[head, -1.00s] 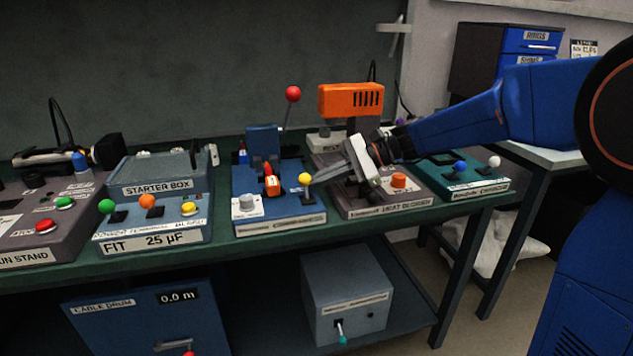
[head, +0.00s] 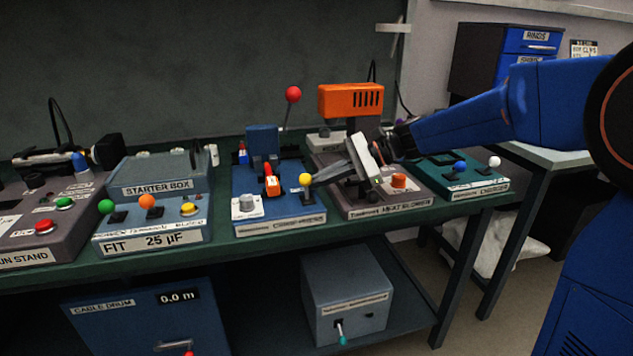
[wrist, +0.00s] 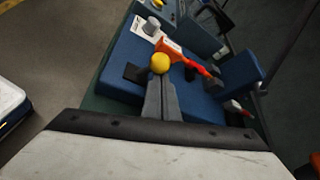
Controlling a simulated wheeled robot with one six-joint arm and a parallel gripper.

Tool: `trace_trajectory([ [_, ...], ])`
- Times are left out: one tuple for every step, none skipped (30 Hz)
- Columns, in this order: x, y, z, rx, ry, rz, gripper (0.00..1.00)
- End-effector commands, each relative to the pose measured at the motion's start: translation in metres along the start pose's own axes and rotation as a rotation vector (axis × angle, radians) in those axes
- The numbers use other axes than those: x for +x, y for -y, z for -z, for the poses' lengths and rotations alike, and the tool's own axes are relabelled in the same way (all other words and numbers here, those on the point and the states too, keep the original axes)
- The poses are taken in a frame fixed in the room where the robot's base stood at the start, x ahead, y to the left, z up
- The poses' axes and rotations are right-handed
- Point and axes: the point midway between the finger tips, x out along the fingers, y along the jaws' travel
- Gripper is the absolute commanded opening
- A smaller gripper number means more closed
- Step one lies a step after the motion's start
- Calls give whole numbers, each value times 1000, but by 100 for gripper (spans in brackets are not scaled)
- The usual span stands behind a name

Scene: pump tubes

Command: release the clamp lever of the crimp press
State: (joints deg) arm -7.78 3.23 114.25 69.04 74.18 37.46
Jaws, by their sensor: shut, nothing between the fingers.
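The crimp press (head: 275,215) is a blue unit on the green bench, with a blue block at its back. A short lever with a yellow ball knob (head: 305,180) stands at its front right; I cannot read whether it is the clamp lever. The yellow knob also shows in the wrist view (wrist: 160,63). My gripper (head: 316,180) is shut and empty, its fingertips right beside the yellow knob on its right; I cannot tell if they touch. In the wrist view the shut fingers (wrist: 159,82) end at the knob and hide part of its lever.
A tall red-ball lever (head: 293,94) rises behind. The heat blower (head: 350,101) stands to the right, under my wrist. The starter box (head: 155,188) is to the left.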

Motion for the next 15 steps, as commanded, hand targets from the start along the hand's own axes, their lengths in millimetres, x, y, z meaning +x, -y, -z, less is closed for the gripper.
trace_trajectory([
  [-1,-1,-3,-2,1,0,0],
  [-1,-1,-4,-2,1,0,0],
  [-2,-2,-5,-2,1,0,0],
  [-2,-2,-6,-2,1,0,0],
  [-3,-3,-6,-2,1,0,0],
  [-4,-4,-8,-2,1,0,0],
  [-4,-5,-8,-1,1,0,0],
  [-4,-6,-9,-1,1,0,0],
  [-5,-7,-10,-1,1,0,0],
  [-6,-8,-11,-1,1,0,0],
  [-6,-8,-12,-1,1,0,0],
  [-7,-10,-13,-1,1,0,0],
  [-7,-10,-14,-2,1,1,0],
  [-8,-12,-15,-2,1,1,0],
  [-8,-13,-16,-2,1,1,0],
])
